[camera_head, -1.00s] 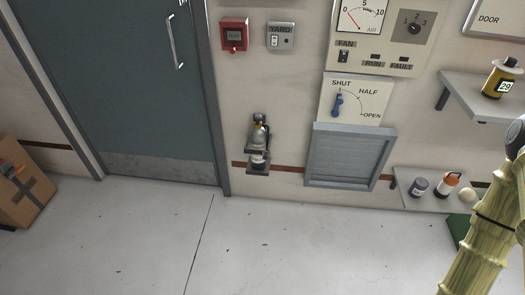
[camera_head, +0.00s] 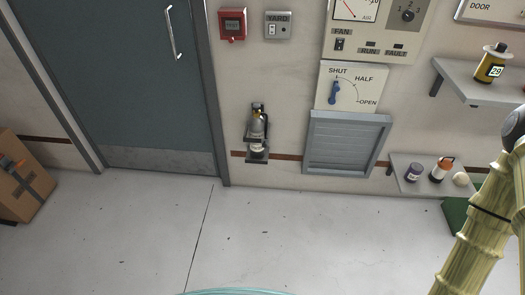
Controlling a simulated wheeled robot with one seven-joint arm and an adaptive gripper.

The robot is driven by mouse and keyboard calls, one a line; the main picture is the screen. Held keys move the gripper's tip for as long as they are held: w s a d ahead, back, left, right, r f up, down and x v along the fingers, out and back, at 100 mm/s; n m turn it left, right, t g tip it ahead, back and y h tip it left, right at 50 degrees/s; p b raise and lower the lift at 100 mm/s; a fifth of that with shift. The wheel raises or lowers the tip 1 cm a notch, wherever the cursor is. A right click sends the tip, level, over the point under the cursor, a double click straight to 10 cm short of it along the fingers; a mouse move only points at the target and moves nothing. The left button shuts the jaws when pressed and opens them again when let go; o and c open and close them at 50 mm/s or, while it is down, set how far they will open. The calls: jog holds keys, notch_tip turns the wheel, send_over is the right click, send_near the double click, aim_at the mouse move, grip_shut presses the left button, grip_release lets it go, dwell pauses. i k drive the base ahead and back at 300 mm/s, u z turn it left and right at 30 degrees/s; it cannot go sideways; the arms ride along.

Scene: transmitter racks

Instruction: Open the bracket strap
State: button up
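A small grey cylinder (camera_head: 257,124), like an extinguisher or bottle, stands upright in a dark wall bracket (camera_head: 257,156) right of the door. A dark strap or band (camera_head: 257,140) seems to cross the cylinder at the bracket; it is too small to tell whether it is fastened. My gripper is not in the head view. Only part of my arm shows at the right edge, well apart from the bracket.
A blue-grey door (camera_head: 135,75) is at left, a cardboard box (camera_head: 22,185) at far left. A louvred vent (camera_head: 346,145) and a low shelf (camera_head: 408,186) with small items are right of the bracket. An upper shelf (camera_head: 460,80) holds a yellow canister (camera_head: 492,66). The floor (camera_head: 130,235) is clear. A teal curved thing (camera_head: 238,292) shows at the bottom edge.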

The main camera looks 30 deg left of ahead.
aim_at(264, 143)
jog(key=z, duration=0.1)
jog(key=k, duration=0.35)
jog(key=u, duration=1)
jog(key=i, duration=1)
jog(key=z, duration=0.15)
